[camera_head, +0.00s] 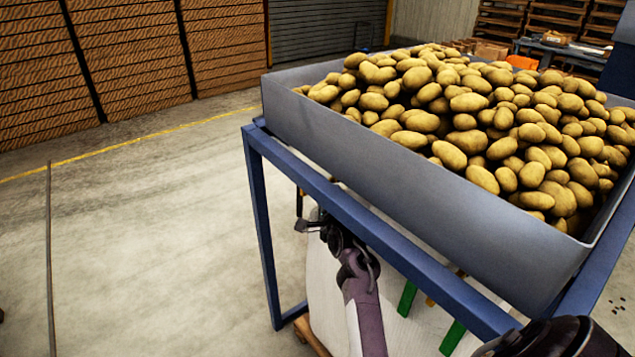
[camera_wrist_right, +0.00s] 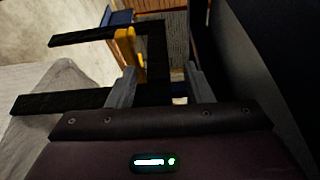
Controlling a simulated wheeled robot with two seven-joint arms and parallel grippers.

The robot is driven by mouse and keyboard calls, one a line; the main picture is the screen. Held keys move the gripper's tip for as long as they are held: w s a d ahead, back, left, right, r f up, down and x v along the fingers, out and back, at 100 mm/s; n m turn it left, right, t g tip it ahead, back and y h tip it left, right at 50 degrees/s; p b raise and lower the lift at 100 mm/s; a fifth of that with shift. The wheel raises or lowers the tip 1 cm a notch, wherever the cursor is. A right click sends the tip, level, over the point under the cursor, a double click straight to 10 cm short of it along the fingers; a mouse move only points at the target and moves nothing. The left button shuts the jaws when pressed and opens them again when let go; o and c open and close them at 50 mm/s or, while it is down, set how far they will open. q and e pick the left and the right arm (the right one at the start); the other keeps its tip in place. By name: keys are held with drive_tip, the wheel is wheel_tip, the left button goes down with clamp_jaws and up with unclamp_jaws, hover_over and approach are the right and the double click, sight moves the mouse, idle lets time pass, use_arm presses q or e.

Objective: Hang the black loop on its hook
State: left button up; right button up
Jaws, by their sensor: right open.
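The black loop (camera_wrist_right: 157,70) is a stiff-looking black band in the right wrist view. One side stands upright between my right gripper's fingers, and two arms run left from it. My right gripper (camera_wrist_right: 160,87) is open, with a grey finger on each side of this upright. In the head view my right gripper (camera_head: 309,223) is beside the blue frame, below the potato bin, with a short piece of black band above it. A yellow piece (camera_wrist_right: 127,48) shows beside the upright; I cannot tell if it is the hook. My left gripper is not in view.
A grey bin (camera_head: 420,207) full of potatoes rests on a blue frame (camera_head: 345,218). A white bag (camera_head: 322,285) hangs or stands below, with green straps (camera_head: 407,298) near it. The floor (camera_head: 140,240) to the left is mostly clear.

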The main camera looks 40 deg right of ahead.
drive_tip(key=v, duration=0.1)
drive_tip(key=p+v, duration=0.1)
drive_tip(key=v, duration=0.1)
drive_tip(key=shift+s+d+p, duration=0.15)
drive_tip(key=shift+s+p, duration=0.25)
drive_tip(key=shift+s, duration=0.05)
idle(0.3)
